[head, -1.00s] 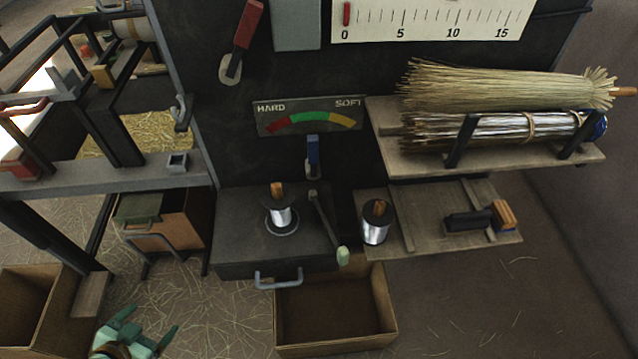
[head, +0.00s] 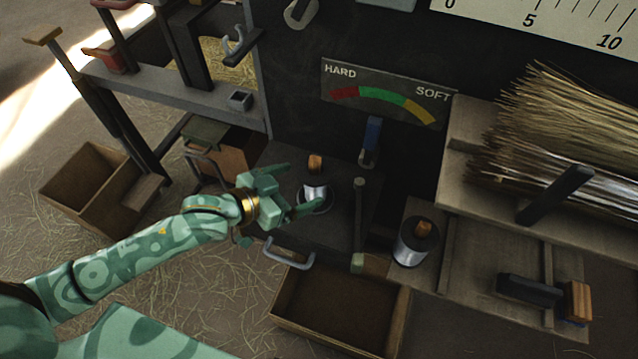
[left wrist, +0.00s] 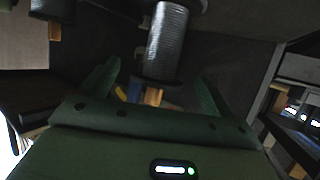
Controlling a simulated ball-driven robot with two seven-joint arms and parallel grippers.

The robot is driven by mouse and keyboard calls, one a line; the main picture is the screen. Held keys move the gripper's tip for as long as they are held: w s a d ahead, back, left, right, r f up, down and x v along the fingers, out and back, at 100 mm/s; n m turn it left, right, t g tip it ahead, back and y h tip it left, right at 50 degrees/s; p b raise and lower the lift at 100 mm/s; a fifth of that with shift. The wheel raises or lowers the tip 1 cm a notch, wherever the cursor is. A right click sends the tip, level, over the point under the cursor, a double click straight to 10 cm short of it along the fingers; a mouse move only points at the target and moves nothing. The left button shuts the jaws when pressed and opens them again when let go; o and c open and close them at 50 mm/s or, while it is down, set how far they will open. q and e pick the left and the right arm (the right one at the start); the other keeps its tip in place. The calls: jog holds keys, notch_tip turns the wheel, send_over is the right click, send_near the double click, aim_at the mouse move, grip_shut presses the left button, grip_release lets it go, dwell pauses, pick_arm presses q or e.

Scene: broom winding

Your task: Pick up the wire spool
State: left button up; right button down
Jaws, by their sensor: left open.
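A wire spool (head: 316,191), silver wire with a wooden knob on top, stands upright on the dark box in the head view. My left gripper (head: 306,187) is open beside it, its fingers pointing at the spool from the left, one finger partly in front of it. In the left wrist view the silver wire spool (left wrist: 168,42) lies just ahead of the open fingers (left wrist: 157,78), with its wooden knob between them; contact cannot be told. A second wire spool (head: 409,252) stands on the lower shelf to the right. My right gripper is not in view.
A crank lever (head: 359,215) rises just right of the first spool. The dark box has a front handle (head: 290,252). An open wooden crate (head: 300,325) is on the floor below. Straw bundles (head: 570,120) and a brush (head: 577,302) are on the shelves to the right.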

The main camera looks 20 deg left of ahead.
aim_at(316, 177)
pick_arm(q)
jog(key=shift+w+d+f, duration=0.3)
jog(key=shift+w+f, duration=0.05)
jog(key=shift+w, duration=0.2)
jog(key=b+x, duration=0.3)
jog(key=x, duration=0.1)
jog(key=shift+a+f, duration=0.1)
jog(key=shift+f, duration=0.1)
jog(key=shift+w+d+b, duration=0.2)
jog(key=shift+w+b, duration=0.15)
jog(key=shift+b, duration=0.05)
jog(key=shift+r, duration=0.2)
jog(key=shift+c, duration=0.2)
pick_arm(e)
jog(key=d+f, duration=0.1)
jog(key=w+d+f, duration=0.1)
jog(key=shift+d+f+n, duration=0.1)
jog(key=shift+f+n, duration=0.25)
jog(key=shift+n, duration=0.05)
pick_arm(q)
jog(key=c, duration=1.4)
jog(key=shift+r, duration=0.1)
